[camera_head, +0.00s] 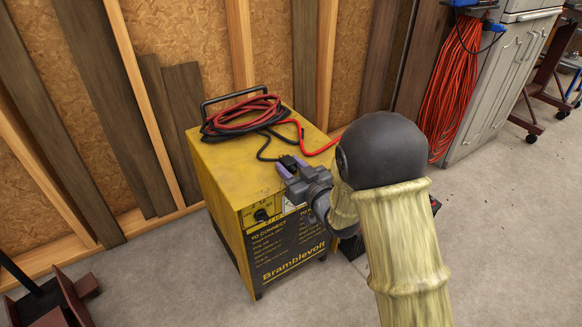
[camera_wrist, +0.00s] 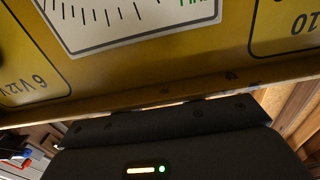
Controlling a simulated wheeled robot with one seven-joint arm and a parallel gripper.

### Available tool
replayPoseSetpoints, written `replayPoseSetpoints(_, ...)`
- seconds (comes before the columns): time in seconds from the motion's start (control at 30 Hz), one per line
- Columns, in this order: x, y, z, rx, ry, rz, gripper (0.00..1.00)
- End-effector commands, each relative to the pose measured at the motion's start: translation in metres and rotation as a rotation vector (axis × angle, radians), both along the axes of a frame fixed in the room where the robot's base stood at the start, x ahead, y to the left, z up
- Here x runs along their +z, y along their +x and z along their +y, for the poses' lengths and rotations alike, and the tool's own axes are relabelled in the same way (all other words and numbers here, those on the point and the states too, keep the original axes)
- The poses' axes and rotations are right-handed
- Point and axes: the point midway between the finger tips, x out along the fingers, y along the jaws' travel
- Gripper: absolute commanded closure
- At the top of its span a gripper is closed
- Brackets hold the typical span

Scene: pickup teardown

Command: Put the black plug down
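The black plug (camera_head: 288,162) is a small dark block at the end of a thin black cable, over the front right part of the yellow charger's top (camera_head: 224,163). My gripper (camera_head: 286,166) reaches in from the right, low over that top, and appears shut on the plug. Whether the plug touches the top is hard to tell. The wrist view shows my dark gripper body close to the charger's upper front edge (camera_wrist: 170,102); the fingertips and plug are hidden there.
A coil of red and black cables (camera_head: 240,115) lies by the charger's black handle (camera_head: 234,95). A red cable (camera_head: 318,150) runs off to the right. A wooden stud wall stands behind. The charger top's left front is clear.

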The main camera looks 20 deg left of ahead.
Motion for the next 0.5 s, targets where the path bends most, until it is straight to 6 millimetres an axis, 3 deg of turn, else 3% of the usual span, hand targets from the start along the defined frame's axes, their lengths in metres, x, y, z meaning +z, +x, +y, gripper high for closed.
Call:
replayPoseSetpoints(0.07, 0.0004, 0.0000, 0.0000, 0.000, 0.000, 0.000, 0.50)
replayPoseSetpoints(0.5, 0.0044, -0.0023, -0.0035, -0.001, 0.000, 0.001, 0.50)
